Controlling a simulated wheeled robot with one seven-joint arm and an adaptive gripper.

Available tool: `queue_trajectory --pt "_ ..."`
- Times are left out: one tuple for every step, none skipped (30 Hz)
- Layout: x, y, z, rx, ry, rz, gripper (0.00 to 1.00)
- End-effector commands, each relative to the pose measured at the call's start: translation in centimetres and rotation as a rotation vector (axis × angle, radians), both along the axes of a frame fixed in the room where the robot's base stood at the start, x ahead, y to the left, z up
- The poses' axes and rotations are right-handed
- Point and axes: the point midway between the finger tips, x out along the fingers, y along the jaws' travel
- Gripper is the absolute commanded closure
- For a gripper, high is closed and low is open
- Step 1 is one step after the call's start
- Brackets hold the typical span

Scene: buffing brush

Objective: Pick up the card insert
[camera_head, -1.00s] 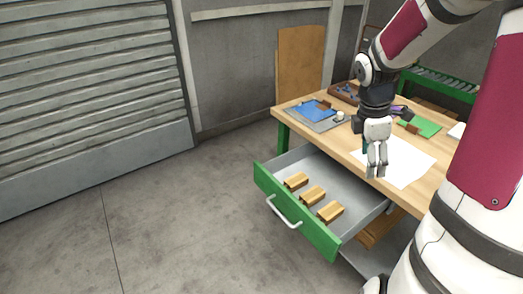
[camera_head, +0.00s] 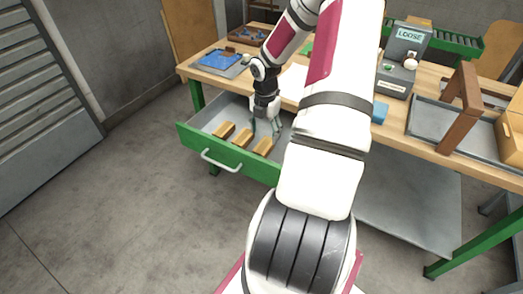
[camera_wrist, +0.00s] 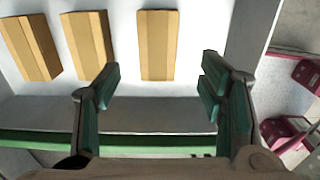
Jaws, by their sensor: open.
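Three tan, ridged card-like pieces lie in a row in the open drawer; I cannot tell which one the task means. In the head view they are the left piece (camera_head: 223,131), the middle piece (camera_head: 243,138) and the right piece (camera_head: 263,147). The wrist view shows three such pieces too, one of them (camera_wrist: 157,45) ahead of and between my fingers. My gripper (camera_head: 265,130) is over the drawer, open and empty, its dark green finger pads apart in the wrist view (camera_wrist: 160,82). No piece is between the pads.
The grey drawer has a green front (camera_head: 190,138) with a pale handle (camera_head: 220,163). The wooden table (camera_head: 446,150) above it holds a blue clipboard-like item (camera_head: 220,60), a grey box marked LOOSE (camera_head: 402,50) and a grey tray with a brown frame (camera_head: 462,105). Open floor lies left.

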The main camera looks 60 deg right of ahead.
Motion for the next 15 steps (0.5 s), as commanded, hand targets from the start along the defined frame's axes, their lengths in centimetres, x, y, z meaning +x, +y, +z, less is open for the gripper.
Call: queue_trajectory --pt "0.1 0.1 -1.0 0.002 0.001 0.001 0.37" --pt "0.1 0.1 -1.3 0.002 0.0 0.001 0.37" --pt "0.1 0.0 -1.7 0.001 0.0 0.001 0.37" --pt "0.1 0.0 -1.9 0.0 0.0 0.0 0.37" --pt "0.1 0.0 -2.1 0.0 0.0 -0.001 0.37" --pt "0.0 0.0 -2.3 0.0 0.0 -0.001 0.37" --pt "0.0 0.0 -2.4 0.0 0.0 -0.001 0.37" --pt "0.0 0.0 -2.5 0.0 0.0 -0.001 0.37" --pt "0.0 0.0 -2.7 0.0 0.0 -0.001 0.37" --pt "0.1 0.0 -2.8 0.0 0.0 -0.001 0.37" --pt "0.1 0.0 -3.0 0.0 0.0 -0.001 0.37" --pt "0.2 -0.1 -3.4 0.0 0.0 0.0 0.37" --pt "0.2 -0.1 -3.8 0.001 0.0 0.0 0.37" --pt "0.3 -0.1 -4.2 0.001 0.0 -0.001 0.37" --pt "0.4 -0.1 -4.8 0.001 0.0 -0.002 0.37"
